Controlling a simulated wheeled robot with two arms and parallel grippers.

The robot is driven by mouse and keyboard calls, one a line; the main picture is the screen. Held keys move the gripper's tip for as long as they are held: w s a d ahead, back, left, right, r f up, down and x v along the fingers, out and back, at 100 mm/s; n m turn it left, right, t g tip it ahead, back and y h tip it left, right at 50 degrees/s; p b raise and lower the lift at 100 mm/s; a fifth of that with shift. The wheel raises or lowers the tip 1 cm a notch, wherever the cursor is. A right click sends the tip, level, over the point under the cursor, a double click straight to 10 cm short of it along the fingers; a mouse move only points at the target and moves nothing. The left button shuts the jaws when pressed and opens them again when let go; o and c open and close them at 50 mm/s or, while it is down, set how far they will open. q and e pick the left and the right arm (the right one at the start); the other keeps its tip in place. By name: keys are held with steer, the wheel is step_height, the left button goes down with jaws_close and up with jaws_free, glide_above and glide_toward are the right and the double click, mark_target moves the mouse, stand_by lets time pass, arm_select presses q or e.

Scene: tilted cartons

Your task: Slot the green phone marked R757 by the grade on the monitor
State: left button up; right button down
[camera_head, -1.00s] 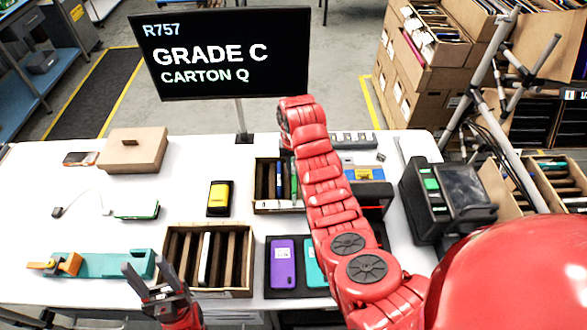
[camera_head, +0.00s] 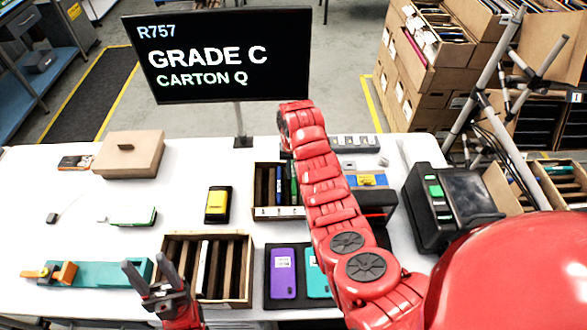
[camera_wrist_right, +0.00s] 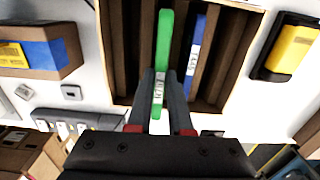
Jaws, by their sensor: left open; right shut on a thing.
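The monitor (camera_head: 218,55) reads R757, GRADE C, CARTON Q. My right gripper (camera_wrist_right: 165,85) is shut on the green phone (camera_wrist_right: 163,45), whose white label sits between the fingers. The phone is on edge over a slotted carton (camera_wrist_right: 231,60), lined up with its dividers; how deep it sits I cannot tell. A blue phone (camera_wrist_right: 195,45) stands in the carton beside it. In the head view, my right arm partly covers this carton (camera_head: 274,212) and hides the gripper. My left gripper (camera_head: 152,275) is open and empty, by a nearer slotted carton (camera_head: 225,298) holding a pale phone (camera_head: 203,268).
A purple phone (camera_head: 283,272) and a teal phone (camera_head: 317,277) lie on a dark tray. A yellow device (camera_head: 218,203), a cardboard box (camera_head: 128,155), a teal fixture (camera_head: 100,274) and a black machine (camera_head: 450,210) stand around. White table shows between them.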

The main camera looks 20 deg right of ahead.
step_height(320, 180, down, 2)
steer(key=shift+f+b, duration=0.15)
steer(key=shift+b, duration=0.55)
steer(key=shift+f+b, duration=0.7)
steer(key=shift+f, duration=0.35)
steer(key=shift+f, duration=0.15)
steer(key=c, duration=0.8)
jaws_free()
steer(key=shift+o, duration=0.2)
